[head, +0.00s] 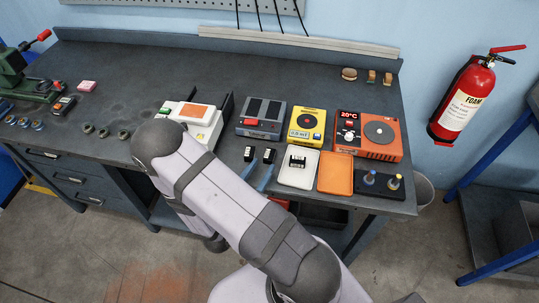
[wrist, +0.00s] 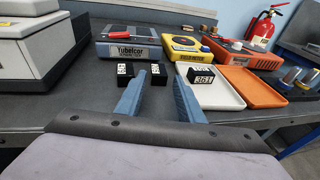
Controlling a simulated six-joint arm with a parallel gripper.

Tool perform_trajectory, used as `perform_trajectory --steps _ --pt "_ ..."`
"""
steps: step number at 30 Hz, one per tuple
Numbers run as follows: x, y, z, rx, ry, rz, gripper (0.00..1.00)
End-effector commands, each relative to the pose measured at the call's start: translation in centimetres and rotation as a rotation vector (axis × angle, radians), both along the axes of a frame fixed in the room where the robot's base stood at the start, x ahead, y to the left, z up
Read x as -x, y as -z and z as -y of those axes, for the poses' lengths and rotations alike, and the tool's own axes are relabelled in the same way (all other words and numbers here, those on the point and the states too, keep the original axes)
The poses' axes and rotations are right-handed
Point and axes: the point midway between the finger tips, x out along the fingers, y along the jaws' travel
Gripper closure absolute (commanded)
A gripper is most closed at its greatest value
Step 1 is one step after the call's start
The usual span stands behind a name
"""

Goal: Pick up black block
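Two small black blocks with white labels stand side by side on the bench, the left block (head: 249,154) and the right block (head: 269,156). In the wrist view the left block (wrist: 124,70) is beside my left fingertip and the right one (wrist: 158,74) shows between the fingers. A third black block (head: 298,161), labelled "361" in the wrist view (wrist: 201,75), sits in the white tray (head: 297,180). My gripper (head: 261,168) is open, its blue fingers apart and in front of the two bench blocks. Whether the fingers touch a block cannot be told. It looks empty.
An orange tray (head: 336,173) adjoins the white tray. Behind are a grey device (head: 262,118), a yellow device (head: 307,125) and an orange hotplate (head: 369,135). A white machine (head: 199,118) stands left. A dark holder (head: 380,187) is at right. Bench left of the machine is partly clear.

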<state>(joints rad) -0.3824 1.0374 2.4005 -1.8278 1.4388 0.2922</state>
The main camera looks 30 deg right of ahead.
Motion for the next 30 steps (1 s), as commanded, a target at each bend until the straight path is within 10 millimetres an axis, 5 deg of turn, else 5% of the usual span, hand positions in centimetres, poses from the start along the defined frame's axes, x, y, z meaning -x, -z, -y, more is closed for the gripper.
perform_trajectory --steps 12,23,27,30 --pt "-2.4 0.7 3.4 0.001 0.005 0.0 0.66" --pt "-2.8 1.0 3.8 0.001 0.001 0.0 0.66" --pt "-2.8 1.0 3.8 0.0 0.001 0.001 0.97" --pt "-2.8 0.9 3.8 0.002 0.001 0.002 1.0"
